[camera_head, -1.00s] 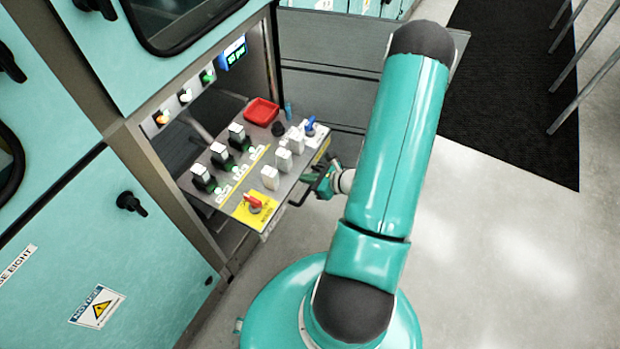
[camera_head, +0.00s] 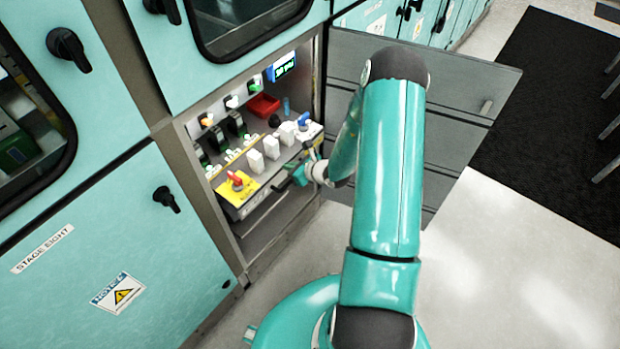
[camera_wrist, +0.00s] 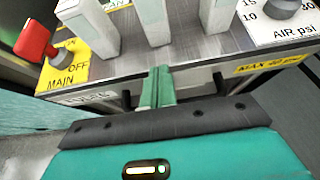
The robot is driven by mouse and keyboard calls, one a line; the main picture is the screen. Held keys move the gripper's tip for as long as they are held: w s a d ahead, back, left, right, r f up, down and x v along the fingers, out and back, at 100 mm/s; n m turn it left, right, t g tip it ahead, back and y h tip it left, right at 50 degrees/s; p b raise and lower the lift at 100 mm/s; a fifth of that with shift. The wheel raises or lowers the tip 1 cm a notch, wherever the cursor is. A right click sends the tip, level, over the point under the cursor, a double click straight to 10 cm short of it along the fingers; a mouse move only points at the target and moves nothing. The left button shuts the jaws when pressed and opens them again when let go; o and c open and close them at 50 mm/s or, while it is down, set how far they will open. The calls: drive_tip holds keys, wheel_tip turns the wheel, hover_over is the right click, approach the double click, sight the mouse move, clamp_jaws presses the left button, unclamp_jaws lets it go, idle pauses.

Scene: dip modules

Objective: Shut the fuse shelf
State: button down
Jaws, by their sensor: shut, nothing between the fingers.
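The fuse shelf (camera_head: 262,186) is a grey panel carrying switches and fuses, mostly inside its cabinet bay. It also shows close up in the wrist view (camera_wrist: 195,52). A red rotary switch on a yellow MAIN plate (camera_head: 236,184) is at its near corner, and white fuse blocks (camera_head: 262,152) stand along it. My gripper (camera_head: 292,178) is at the shelf's front edge. In the wrist view my gripper (camera_wrist: 158,88) is shut with nothing in it, its green fingers pointing at the front edge between dark handle posts. Whether they touch the edge is unclear.
A grey cabinet door (camera_head: 450,85) stands open to the right of the bay. A red tray (camera_head: 264,105) sits at the back of the shelf. Teal cabinet panels (camera_head: 120,250) flank the bay at left. Pale floor (camera_head: 510,260) is clear at right.

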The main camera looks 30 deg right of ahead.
sight(251, 144)
drive_tip(key=w+a, duration=0.1)
drive_tip(key=w, duration=0.3)
drive_tip(key=w+a, duration=0.2)
drive_tip(key=w, duration=0.3)
drive_tip(key=w+a, duration=0.2)
drive_tip(key=w, duration=0.2)
drive_tip(key=shift+w+f, duration=0.1)
drive_tip(key=shift+w, duration=0.2)
drive_tip(key=shift+w+a, duration=0.1)
drive_tip(key=shift+w, duration=0.35)
drive_tip(key=shift+w+r, duration=0.15)
drive_tip(key=shift+r, duration=0.1)
